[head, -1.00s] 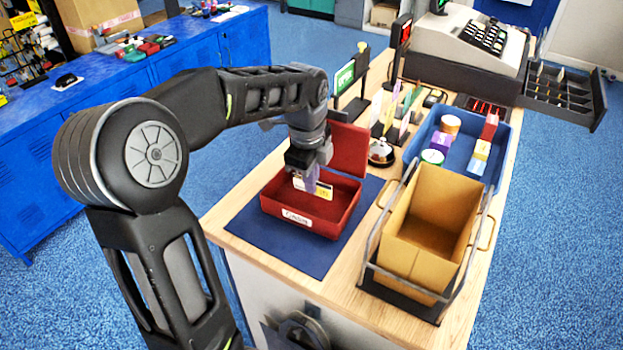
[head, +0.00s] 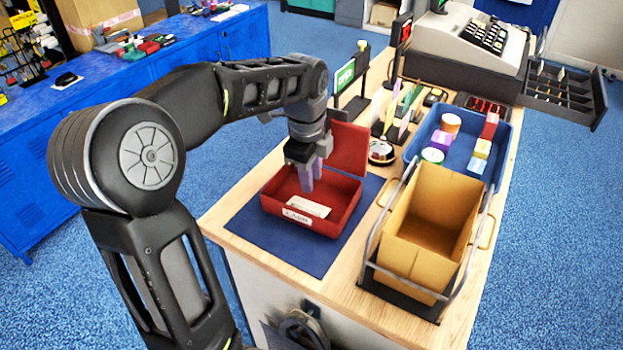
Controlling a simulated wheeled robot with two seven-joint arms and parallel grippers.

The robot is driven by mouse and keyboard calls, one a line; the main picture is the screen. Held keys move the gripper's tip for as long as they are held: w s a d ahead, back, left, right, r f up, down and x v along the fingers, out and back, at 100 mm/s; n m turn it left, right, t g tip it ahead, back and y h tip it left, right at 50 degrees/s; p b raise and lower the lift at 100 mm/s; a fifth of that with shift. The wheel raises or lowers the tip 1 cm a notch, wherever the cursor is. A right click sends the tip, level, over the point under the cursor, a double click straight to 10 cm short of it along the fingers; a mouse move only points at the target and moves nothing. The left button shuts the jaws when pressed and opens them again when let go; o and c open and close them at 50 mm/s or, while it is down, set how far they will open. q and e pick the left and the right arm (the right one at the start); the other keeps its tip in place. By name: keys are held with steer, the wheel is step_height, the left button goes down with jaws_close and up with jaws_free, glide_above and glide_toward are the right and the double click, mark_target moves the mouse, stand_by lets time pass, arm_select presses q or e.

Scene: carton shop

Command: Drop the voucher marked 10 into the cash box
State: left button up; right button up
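The red cash box (head: 344,216) stands with its lid (head: 349,148) up on the dark blue mat (head: 250,237) on the counter. A pale voucher (head: 308,206) lies inside the box near its front wall; its number is not readable. My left gripper (head: 311,183) points down over the box, just behind the voucher and apart from it. Its two purple fingertips show a gap with nothing between them. My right gripper is not in view.
An open carton (head: 413,240) stands in a metal frame to the right. Behind it is a blue tray (head: 458,165) with small coloured goods. A bell (head: 381,152) and upright cards (head: 391,110) stand behind the lid. A till (head: 468,40) is at the back.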

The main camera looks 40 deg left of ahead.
arm_select(q)
step_height(320, 180, up, 6)
steer(key=shift+s+r, duration=0.2)
steer(key=shift+s, duration=0.15)
stand_by(0.9)
